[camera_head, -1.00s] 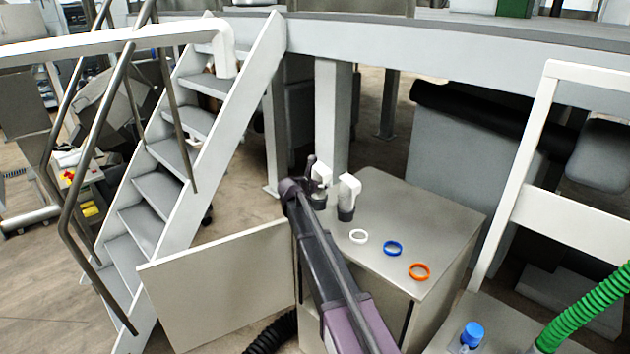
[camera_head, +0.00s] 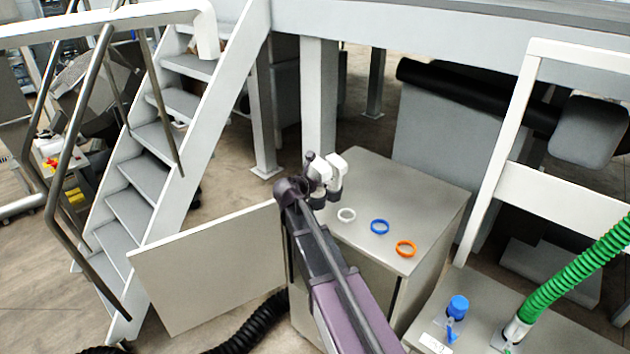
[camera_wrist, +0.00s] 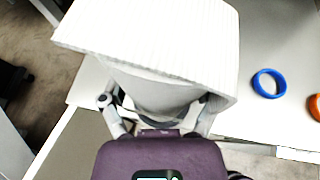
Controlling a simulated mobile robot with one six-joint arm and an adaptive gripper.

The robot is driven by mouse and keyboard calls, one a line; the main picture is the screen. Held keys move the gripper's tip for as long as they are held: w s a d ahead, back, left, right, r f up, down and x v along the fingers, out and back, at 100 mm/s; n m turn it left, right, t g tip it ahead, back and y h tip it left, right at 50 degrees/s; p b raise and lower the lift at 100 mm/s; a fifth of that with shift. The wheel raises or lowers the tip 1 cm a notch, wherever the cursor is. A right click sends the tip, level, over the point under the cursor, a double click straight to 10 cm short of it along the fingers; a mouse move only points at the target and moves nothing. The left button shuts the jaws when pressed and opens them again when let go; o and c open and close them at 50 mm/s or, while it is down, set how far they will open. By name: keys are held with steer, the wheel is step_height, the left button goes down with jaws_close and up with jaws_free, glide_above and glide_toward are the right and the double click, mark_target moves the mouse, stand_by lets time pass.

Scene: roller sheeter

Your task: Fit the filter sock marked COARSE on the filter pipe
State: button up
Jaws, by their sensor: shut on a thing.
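My gripper (camera_head: 312,187) is above the back left part of the cabinet top. In the wrist view my gripper (camera_wrist: 156,106) is shut on a white ribbed piece (camera_wrist: 160,38) with a smooth grey lower part, which looks like a filter sock. It fills much of that view, and no mark can be read on it. In the head view the held sock (camera_head: 319,169) appears small and partly hidden by the gripper. A second white-topped piece with a dark lower part (camera_head: 338,164) is just right of it. I cannot tell which is marked COARSE. I cannot pick out the filter pipe.
White (camera_head: 346,215), blue (camera_head: 379,227) and orange (camera_head: 405,248) rings lie on the cabinet top (camera_head: 430,195). The open cabinet door (camera_head: 208,270) stands left. A staircase (camera_head: 170,140) is behind left.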

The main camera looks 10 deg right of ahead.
steer(key=shift+r, duration=0.15)
stand_by(0.4)
steer(key=shift+r+p, duration=0.65)
steer(key=shift+p, duration=0.15)
steer(key=shift+f, duration=0.15)
